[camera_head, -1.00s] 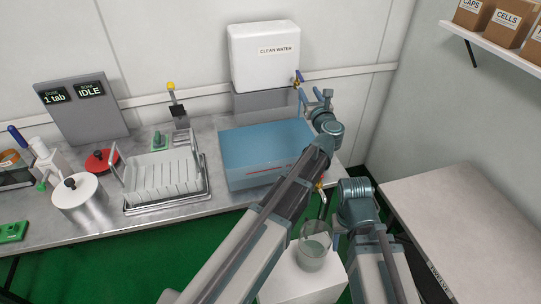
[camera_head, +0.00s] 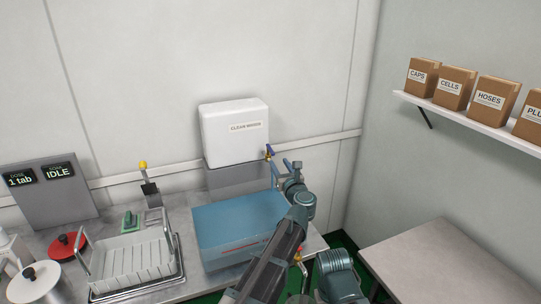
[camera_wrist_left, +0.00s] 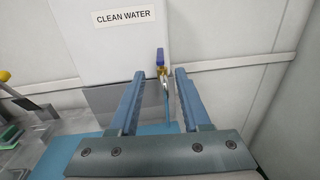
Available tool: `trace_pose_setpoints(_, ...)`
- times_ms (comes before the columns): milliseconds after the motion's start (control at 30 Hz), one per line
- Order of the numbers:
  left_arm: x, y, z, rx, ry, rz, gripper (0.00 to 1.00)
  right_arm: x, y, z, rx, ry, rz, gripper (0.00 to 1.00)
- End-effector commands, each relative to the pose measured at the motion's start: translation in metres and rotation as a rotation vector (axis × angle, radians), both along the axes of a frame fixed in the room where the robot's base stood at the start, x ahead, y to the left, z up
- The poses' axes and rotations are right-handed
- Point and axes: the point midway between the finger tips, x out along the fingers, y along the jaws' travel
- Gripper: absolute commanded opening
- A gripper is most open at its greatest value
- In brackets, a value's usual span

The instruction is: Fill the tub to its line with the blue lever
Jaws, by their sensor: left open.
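The blue lever (camera_head: 268,151) sits on the brass tap at the lower right of the white clean water tank (camera_head: 232,135). In the left wrist view the lever (camera_wrist_left: 160,57) stands upright between and beyond my fingertips. My left gripper (camera_head: 285,166) is open, just below and right of the tap, with nothing between its fingers. The blue tub (camera_head: 222,256) stands on the counter below the tank, with a red line on its front. My left arm covers its right part, and I cannot tell the water level. My right wrist shows at the bottom; its fingers are not clear.
A white dish rack (camera_head: 130,268) stands left of the tub. Behind it is a yellow-tipped lever (camera_head: 143,165). A grey panel (camera_head: 45,198) reads "1 tab" and "IDLE". A bare table (camera_head: 450,268) is at right, under a shelf of boxes (camera_head: 497,97).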

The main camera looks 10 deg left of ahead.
Motion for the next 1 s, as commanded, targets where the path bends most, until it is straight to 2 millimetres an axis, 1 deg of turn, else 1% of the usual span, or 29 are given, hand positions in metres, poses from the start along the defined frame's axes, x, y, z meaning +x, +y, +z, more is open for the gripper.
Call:
trace_pose_setpoints(33,0.014,0.006,0.0,0.0,0.0,0.003,0.47,0.0,0.0,0.0,0.0,0.0,0.0,0.5)
trace_pose_setpoints(200,0.045,0.022,0.0,0.0,0.0,0.002,0.47,0.0,0.0,0.0,0.0,0.0,0.0,0.5)
trace_pose_setpoints(300,0.06,0.031,0.0,0.0,0.0,0.002,0.47,0.0,0.0,0.0,0.0,0.0,0.0,0.5)
trace_pose_setpoints(433,0.076,0.039,0.0,0.0,0.0,0.0,0.47,0.0,0.0,0.0,0.0,0.0,0.0,0.5)
trace_pose_setpoints(633,0.088,0.047,0.0,0.0,0.0,0.001,0.47,0.0,0.0,0.0,0.0,0.0,0.0,0.5)
trace_pose_setpoints(967,0.09,0.048,0.0,0.0,0.0,0.0,0.47,0.0,0.0,0.0,0.0,0.0,0.0,0.5)
trace_pose_setpoints(1000,0.09,0.048,0.0,0.0,0.0,0.0,0.46,0.0,0.0,0.0,0.0,0.0,0.0,0.5)
